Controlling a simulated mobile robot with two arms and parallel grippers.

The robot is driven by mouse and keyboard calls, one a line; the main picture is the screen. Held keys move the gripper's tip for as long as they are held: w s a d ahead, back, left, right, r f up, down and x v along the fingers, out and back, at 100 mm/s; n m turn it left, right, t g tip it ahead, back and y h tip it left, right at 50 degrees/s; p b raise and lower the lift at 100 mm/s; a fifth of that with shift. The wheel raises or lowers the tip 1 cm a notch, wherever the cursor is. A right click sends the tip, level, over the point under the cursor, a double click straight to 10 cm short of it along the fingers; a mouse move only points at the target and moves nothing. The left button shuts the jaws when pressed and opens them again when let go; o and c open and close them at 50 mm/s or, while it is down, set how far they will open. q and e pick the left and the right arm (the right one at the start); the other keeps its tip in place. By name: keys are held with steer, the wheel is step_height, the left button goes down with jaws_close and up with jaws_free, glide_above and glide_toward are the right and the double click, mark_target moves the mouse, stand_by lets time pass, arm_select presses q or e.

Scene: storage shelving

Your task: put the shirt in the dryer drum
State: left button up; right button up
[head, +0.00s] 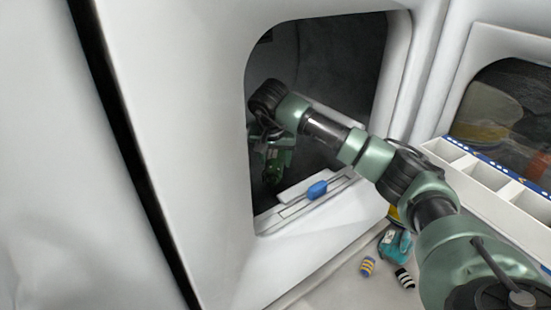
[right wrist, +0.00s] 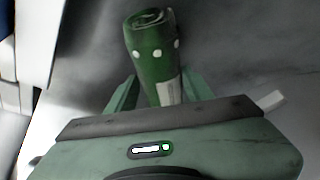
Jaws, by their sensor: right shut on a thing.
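The dryer drum (head: 340,60) is a dark grey hollow behind a wide opening in a white front. My right arm reaches through the opening, and my right gripper (head: 270,172) is inside it. In the right wrist view the gripper (right wrist: 160,92) is shut on a green rolled bundle with white dots (right wrist: 152,55), which looks like the rolled shirt. The bundle points away from the jaws, with the grey drum wall behind it. In the head view the bundle is small and hard to tell from the green gripper. My left gripper is not in view.
A blue item (head: 317,189) lies on the opening's lower ledge. Below the opening are a yellow-and-dark striped roll (head: 367,266), a black-and-white striped roll (head: 404,279) and a teal item (head: 396,246). A white compartment tray (head: 490,178) stands right, before another windowed machine (head: 510,95).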

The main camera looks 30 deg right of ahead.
steer(key=shift+f, duration=0.25)
steer(key=shift+f, duration=0.25)
steer(key=o, duration=1.5)
